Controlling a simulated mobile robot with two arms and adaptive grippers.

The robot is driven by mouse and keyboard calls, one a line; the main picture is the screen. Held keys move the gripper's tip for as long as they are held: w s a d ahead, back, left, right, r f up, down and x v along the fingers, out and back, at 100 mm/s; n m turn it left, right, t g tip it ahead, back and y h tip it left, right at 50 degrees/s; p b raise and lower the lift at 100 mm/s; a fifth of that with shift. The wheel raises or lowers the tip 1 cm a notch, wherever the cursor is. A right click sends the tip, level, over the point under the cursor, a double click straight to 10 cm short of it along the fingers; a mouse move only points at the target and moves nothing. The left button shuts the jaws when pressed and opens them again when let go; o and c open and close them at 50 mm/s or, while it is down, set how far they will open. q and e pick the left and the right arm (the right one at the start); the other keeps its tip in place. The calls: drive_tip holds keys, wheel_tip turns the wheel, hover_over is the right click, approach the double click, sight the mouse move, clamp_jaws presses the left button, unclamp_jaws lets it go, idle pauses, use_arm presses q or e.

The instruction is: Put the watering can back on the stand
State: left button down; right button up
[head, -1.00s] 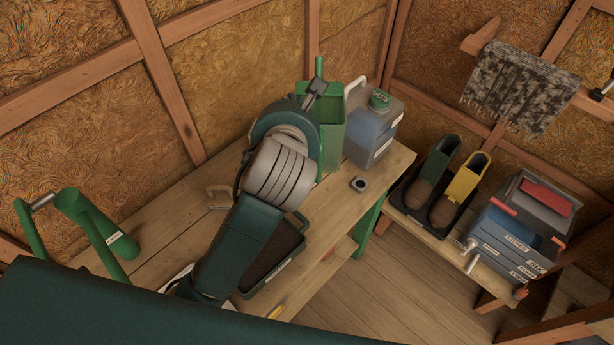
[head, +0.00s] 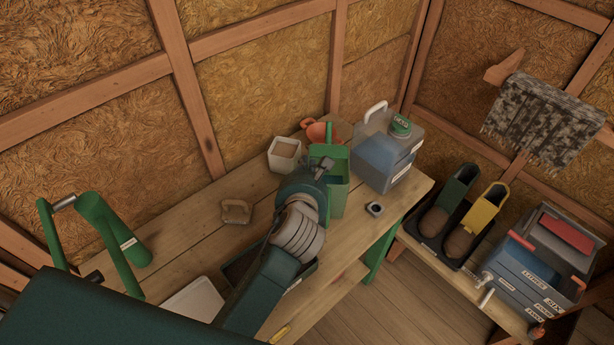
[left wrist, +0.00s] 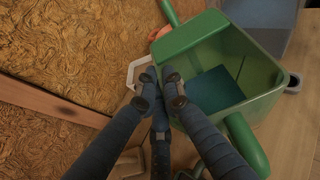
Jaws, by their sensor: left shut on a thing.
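The watering can (head: 338,190) is a tall green box-shaped vessel, open at the top, over the back of the workbench (head: 190,235). My left gripper (head: 318,168) is shut on its near left side. In the left wrist view, my fingers (left wrist: 162,88) sit close together at the wall of the can (left wrist: 195,38), and its hollow inside shows. Whether the can's base touches the bench is hidden. I cannot pick out the stand with certainty. My right gripper is out of view.
A clear jug of blue liquid (head: 378,160) stands close right of the can.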

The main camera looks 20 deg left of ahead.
use_arm(q)
drive_tip(key=shift+f, duration=1.95)
drive_tip(key=c, duration=1.9)
unclamp_jaws()
drive_tip(key=shift+f, duration=0.15)
drive_tip(key=v, duration=1.2)
drive_tip(key=shift+r+b, duration=0.25)
drive_tip(key=shift+b, duration=0.2)
